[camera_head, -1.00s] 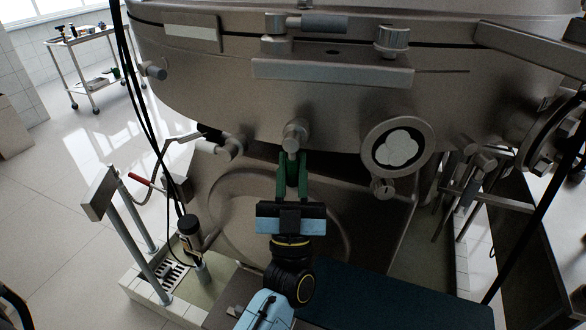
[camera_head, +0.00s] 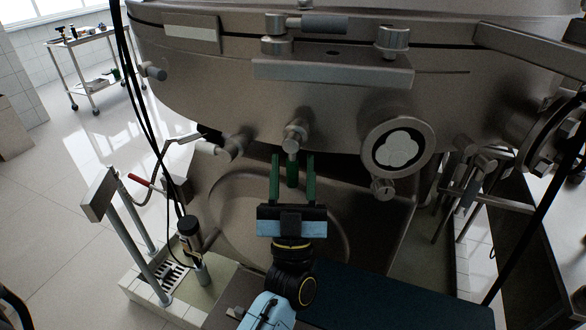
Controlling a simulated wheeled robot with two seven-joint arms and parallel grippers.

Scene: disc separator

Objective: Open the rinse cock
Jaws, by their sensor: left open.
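A small metal cock (camera_head: 294,137) sticks out of the lower side of the big steel vessel, near the middle of the head view. A short green handle (camera_head: 292,172) hangs down below it. I take this to be the rinse cock. My left gripper (camera_head: 292,162) comes up from below with its two green fingers spread, one on each side of the handle. Gaps show on both sides, so the fingers look clear of the handle. The depth between fingers and handle is hard to judge. My right gripper is not in view.
A round steel flange (camera_head: 398,149) and a small knob (camera_head: 383,188) sit right of the cock. A pipe with a red-handled lever (camera_head: 140,180) stands at the left. Black cables (camera_head: 136,95) hang at the left. A trolley (camera_head: 92,65) stands on open floor far left.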

